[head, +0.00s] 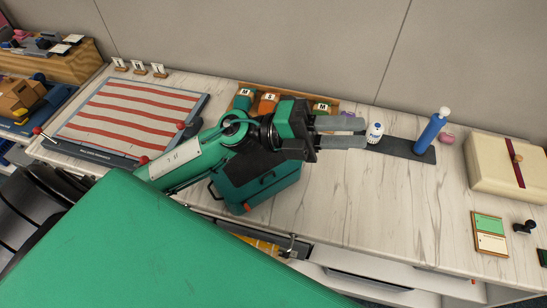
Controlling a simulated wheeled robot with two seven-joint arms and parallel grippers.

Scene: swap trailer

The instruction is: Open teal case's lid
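The teal case (258,188) stands near the front edge of the white table, with a handle on its front face. My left arm and gripper hide much of its top, so I cannot tell how its lid sits. My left gripper (341,132) is above and to the right of the case, its two grey fingers pointing right. A narrow gap shows between the fingers, and nothing is seen between them. My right gripper is not in view.
Behind the gripper is a wooden rack (330,105) with labelled pouches. To the right are a white bottle (375,132), a dark mat (400,150), a blue bottle (430,133) and a cream box (492,168). A red-striped board (125,118) lies left. The table right of the case is clear.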

